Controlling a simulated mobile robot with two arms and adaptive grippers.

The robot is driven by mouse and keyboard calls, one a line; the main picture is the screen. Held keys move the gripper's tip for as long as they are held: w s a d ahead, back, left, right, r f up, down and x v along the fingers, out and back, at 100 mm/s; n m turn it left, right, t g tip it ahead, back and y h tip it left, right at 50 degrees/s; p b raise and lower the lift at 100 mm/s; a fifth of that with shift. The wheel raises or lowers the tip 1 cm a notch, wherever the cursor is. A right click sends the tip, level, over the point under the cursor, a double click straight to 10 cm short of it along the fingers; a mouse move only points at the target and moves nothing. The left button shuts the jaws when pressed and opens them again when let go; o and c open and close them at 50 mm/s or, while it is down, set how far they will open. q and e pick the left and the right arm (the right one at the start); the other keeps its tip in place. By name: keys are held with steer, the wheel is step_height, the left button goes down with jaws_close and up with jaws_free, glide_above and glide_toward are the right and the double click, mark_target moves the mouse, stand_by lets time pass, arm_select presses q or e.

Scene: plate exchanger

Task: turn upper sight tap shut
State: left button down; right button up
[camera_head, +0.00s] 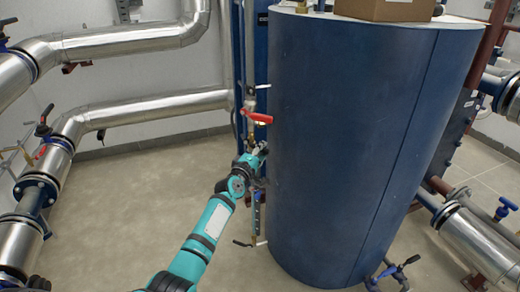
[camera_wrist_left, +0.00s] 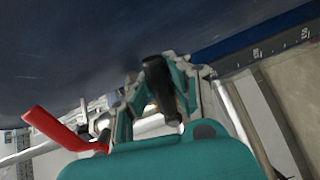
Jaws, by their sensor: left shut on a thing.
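My left gripper (camera_head: 259,151) reaches in from the lower left to the fittings beside the blue tank. In the left wrist view my left gripper (camera_wrist_left: 160,82) is shut on a black tap handle (camera_wrist_left: 158,92), which stands between its teal and grey fingers. This handle seems to belong to the upper sight tap; the tap's body is mostly hidden by the gripper. A vertical sight pipe (camera_head: 254,222) runs down below the gripper to a lower tap with a black lever (camera_head: 242,243). My right gripper is not in view.
A red lever (camera_head: 257,117) sits just above my left gripper; it also shows in the left wrist view (camera_wrist_left: 60,130). The big blue tank (camera_head: 345,150) stands close on the right. Silver pipes (camera_head: 130,42) run along the left wall. The floor at left is clear.

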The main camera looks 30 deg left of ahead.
arm_select(q)
steer(key=shift+r+n+p, duration=0.45)
steer(key=shift+r+n, duration=0.1)
steer(key=shift+n, duration=0.65)
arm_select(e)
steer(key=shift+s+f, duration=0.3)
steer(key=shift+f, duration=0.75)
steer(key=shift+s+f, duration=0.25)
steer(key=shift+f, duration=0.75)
arm_select(q)
steer(key=c, duration=1.2)
jaws_free()
steer(key=s, duration=0.8)
steer(key=s+d, duration=0.1)
steer(key=s, duration=0.3)
